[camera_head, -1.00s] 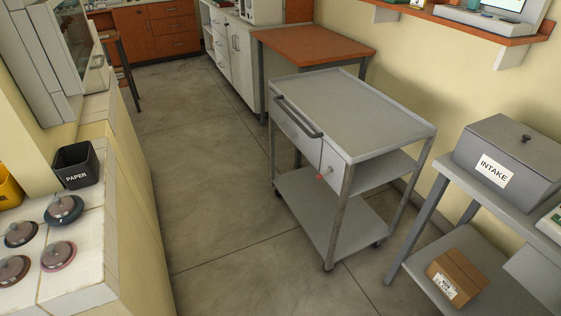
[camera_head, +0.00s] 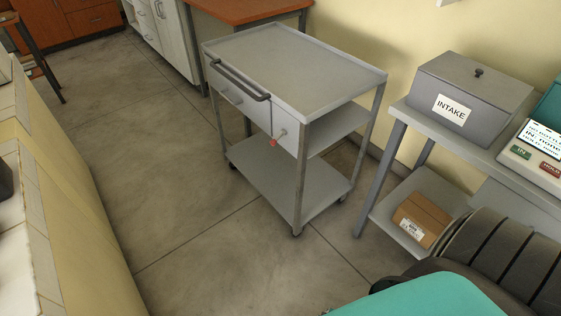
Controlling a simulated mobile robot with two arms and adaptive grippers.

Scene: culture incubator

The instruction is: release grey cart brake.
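The grey cart (camera_head: 285,65) stands on the floor in the middle of the head view, upright on small casters, with a grey top, shelves and a dark front handle (camera_head: 240,80). A small red piece (camera_head: 273,142) sticks out on its front, by the drawer panel's lower edge. I cannot tell from its look whether it is the brake or how it is set. Neither gripper is in view, and nothing is touching the cart.
A grey bench (camera_head: 375,195) with an INTAKE box (camera_head: 465,95) and a cardboard box (camera_head: 421,219) stands right of the cart. A wooden-topped table (camera_head: 240,10) stands behind it. A tiled counter (camera_head: 60,215) runs along the left. The floor between (camera_head: 150,180) is clear.

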